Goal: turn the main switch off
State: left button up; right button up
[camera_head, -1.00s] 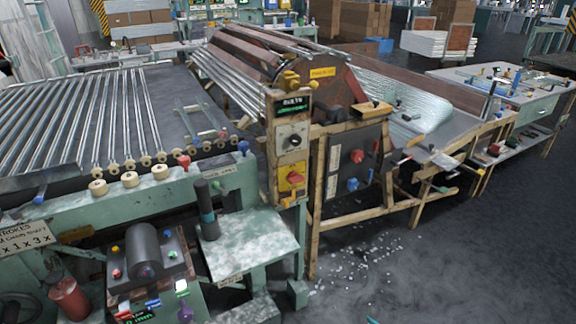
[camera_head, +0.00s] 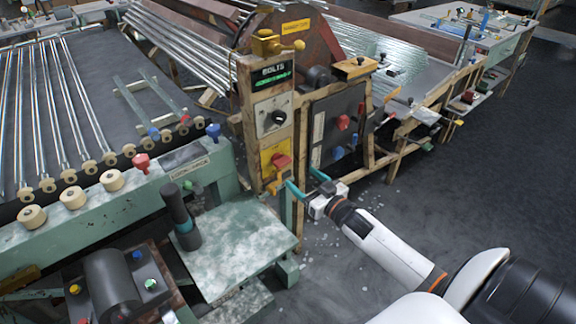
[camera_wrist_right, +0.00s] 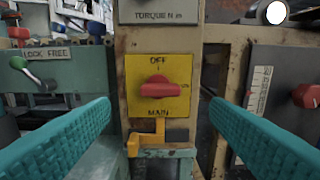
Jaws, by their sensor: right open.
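The main switch is a red knob (camera_wrist_right: 160,87) on a yellow plate (camera_wrist_right: 160,109) marked OFF at the top and MAIN at the bottom. In the right wrist view its handle lies roughly level, pointing sideways. In the head view the red knob (camera_head: 281,161) sits low on the wooden post, under the BOLTS display. My right gripper (camera_head: 306,188) is open just in front of and to the right of the plate. In the right wrist view its teal fingers (camera_wrist_right: 158,118) stand apart, one on each side of the knob, touching nothing. My left gripper is not in view.
A yellow bracket (camera_wrist_right: 152,137) juts out below the plate. A grey TORQUE panel (camera_wrist_right: 158,10) is above. A dark panel with a red knob (camera_head: 343,122) is to the right. A green shelf (camera_head: 235,240) stands in front at left.

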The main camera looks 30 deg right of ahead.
aim_at(285, 164)
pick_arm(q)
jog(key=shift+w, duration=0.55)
pick_arm(e)
jog(key=w, duration=0.7)
jog(key=shift+w+a, duration=0.2)
jog(key=shift+a, duration=0.1)
jog(key=c, duration=1)
